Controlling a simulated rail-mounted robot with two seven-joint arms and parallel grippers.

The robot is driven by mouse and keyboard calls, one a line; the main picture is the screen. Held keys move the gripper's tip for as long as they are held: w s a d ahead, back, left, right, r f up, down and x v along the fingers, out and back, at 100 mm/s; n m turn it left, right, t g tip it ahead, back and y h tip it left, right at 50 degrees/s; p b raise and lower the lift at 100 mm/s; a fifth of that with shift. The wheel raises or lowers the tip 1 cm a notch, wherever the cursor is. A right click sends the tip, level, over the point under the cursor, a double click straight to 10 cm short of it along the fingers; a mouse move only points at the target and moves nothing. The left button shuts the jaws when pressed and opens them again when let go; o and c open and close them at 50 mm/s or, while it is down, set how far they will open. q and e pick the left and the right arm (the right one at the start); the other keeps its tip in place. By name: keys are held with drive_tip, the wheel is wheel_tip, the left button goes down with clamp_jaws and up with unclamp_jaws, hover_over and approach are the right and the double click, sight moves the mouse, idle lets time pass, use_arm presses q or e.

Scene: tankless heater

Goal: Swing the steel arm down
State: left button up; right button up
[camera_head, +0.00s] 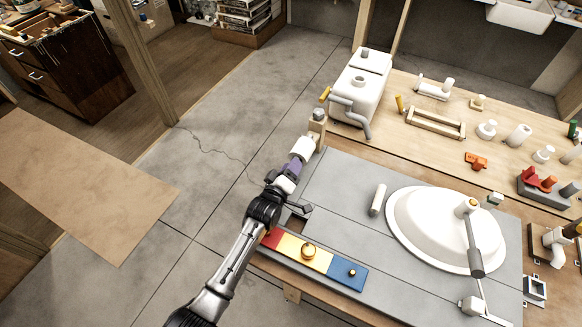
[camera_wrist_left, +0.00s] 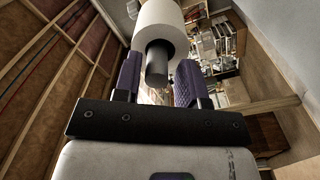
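My left gripper (camera_head: 298,162) is at the left corner of the workbench, with its purple fingers close to a white cylinder (camera_head: 304,147). In the left wrist view, the fingers (camera_wrist_left: 157,88) stand apart, with the dark grey rod (camera_wrist_left: 157,62) of the white cylinder (camera_wrist_left: 160,25) between and above them. I see gaps beside the rod, and I cannot tell whether a finger touches it. A grey metal arm (camera_head: 475,240) hangs over the white dish on the right. I cannot tell which part is the steel arm. My right gripper is not in view.
A white tank (camera_head: 362,88) with a grey pipe stands behind the gripper. A wooden block with a grey knob (camera_head: 318,115) is beside the cylinder. A red, yellow and blue strip (camera_head: 300,251) lies at the front edge. A white dish (camera_head: 420,225) fills the right side.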

use_arm(q)
drive_tip(key=shift+o, duration=0.8)
drive_tip(key=p+v, duration=0.2)
drive_tip(key=v, duration=1.2)
drive_tip(key=shift+w, duration=0.1)
